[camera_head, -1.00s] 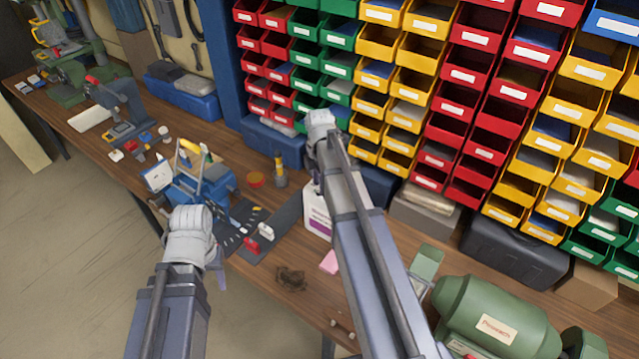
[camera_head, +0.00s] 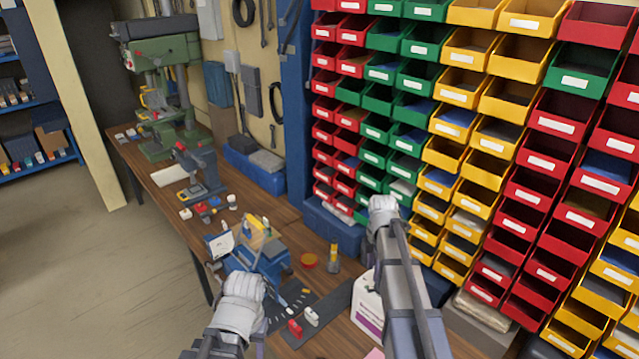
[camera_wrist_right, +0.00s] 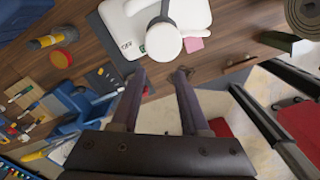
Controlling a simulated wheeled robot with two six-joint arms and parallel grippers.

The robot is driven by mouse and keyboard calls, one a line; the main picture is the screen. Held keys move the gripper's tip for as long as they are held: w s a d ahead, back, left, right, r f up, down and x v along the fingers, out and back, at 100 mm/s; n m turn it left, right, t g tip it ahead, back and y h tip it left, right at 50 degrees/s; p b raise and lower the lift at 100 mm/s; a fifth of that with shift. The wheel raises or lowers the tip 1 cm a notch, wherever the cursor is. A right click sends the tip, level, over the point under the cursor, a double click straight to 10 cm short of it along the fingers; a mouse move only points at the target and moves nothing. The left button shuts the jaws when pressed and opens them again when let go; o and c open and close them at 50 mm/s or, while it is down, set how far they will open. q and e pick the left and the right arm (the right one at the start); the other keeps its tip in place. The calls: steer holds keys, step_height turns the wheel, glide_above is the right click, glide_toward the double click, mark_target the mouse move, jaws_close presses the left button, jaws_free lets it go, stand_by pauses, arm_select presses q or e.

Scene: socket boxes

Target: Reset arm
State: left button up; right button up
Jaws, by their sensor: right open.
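My right gripper (camera_wrist_right: 160,76) is open and empty in the right wrist view, its two fingers apart above the edge of the workbench. A white jug (camera_wrist_right: 122,22) with a round white cap lies beyond the fingertips, apart from them. In the head view my right arm reaches up from the lower right, its wrist in front of the drawer wall, and it hides part of the jug (camera_head: 366,310). My left arm comes in at the bottom, and its wrist stands in front of the bench edge. Its gripper is mostly hidden behind the wrist, so its jaws cannot be made out.
The wooden workbench (camera_head: 150,188) carries a blue vise (camera_head: 262,258), a red-and-white pair of small parts on a dark mat, a round orange tin (camera_head: 309,260) and a green drill press (camera_head: 160,80). Coloured bins (camera_head: 470,100) fill the back right. Open floor (camera_head: 100,280) lies left.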

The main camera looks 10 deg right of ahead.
steer(key=s+a+f+m+b, duration=0.7)
steer(key=s+a+f+b, duration=0.1)
steer(key=a, duration=0.4)
steer(key=s+a+f+m+h+b, duration=0.1)
steer(key=s+a+f+m+b, duration=0.6)
steer(key=a, duration=0.5)
steer(key=s+f+b, duration=0.2)
steer(key=s, duration=0.1)
steer(key=shift+a+f, duration=0.2)
steer(key=shift+a, duration=0.05)
